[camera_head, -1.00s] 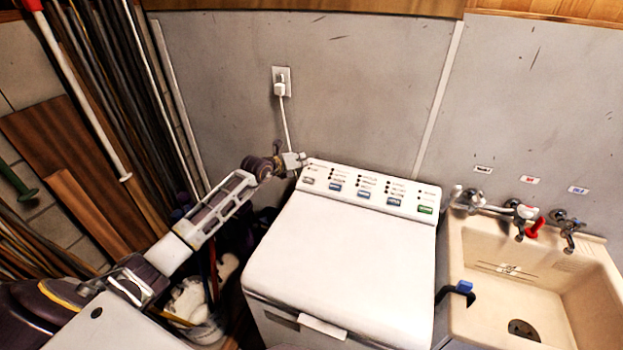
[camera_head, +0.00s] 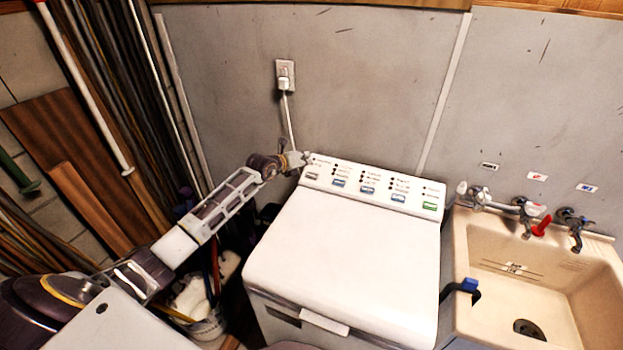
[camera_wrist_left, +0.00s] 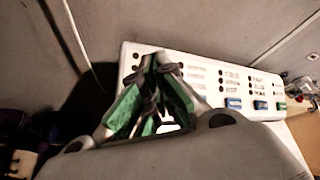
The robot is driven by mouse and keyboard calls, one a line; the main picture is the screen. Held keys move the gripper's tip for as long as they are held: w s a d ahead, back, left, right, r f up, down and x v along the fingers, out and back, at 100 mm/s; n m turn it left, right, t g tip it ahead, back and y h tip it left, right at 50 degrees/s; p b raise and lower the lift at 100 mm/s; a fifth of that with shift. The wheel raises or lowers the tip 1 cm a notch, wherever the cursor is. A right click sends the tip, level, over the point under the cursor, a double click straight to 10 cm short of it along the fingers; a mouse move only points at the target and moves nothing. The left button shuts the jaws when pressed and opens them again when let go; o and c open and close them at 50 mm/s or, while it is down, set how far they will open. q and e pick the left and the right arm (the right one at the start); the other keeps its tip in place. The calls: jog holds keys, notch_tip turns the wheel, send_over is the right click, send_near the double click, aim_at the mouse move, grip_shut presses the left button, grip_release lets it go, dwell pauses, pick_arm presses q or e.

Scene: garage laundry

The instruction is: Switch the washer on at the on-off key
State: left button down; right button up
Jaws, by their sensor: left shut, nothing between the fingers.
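The white washer (camera_head: 345,265) stands in the middle of the head view with its lid closed. Its sloped control panel (camera_head: 375,179) has a row of keys: a grey key (camera_head: 311,176) at the left end, blue ones in the middle, and a green key (camera_head: 430,206) at the right end. The labels are too small to read. My left gripper (camera_head: 306,158) is shut and empty at the panel's upper left corner, above the grey key. In the left wrist view its fingers (camera_wrist_left: 157,62) cover the panel's left part and hide the grey key; I cannot tell whether they touch the panel.
A beige sink (camera_head: 465,285) with taps (camera_head: 525,212) stands right of the washer. A plugged-in cord (camera_head: 287,115) hangs on the wall behind my gripper. Poles and boards (camera_head: 80,165) lean at the left. A bucket (camera_head: 205,325) stands below my left arm.

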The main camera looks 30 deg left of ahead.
pick_arm(q)
jog(key=b, duration=0.4)
send_over(308, 177)
jog(key=s, duration=0.1)
jog(key=shift+f, duration=2.3)
jog(key=shift+w+f+b, duration=0.25)
jog(key=shift+f+b, duration=0.4)
jog(key=shift+b, duration=0.1)
jog(key=shift+w+f, duration=0.2)
jog(key=shift+f, duration=0.15)
jog(key=shift+w+d+f+b, duration=0.1)
jog(key=shift+f+b, duration=0.5)
jog(key=shift+f, duration=0.15)
dwell(1.0)
jog(key=shift+r, duration=0.1)
jog(key=shift+r+p, duration=0.35)
jog(key=shift+p, duration=0.3)
jog(key=shift+s+r+p, duration=0.25)
jog(key=shift+r+p, duration=0.25)
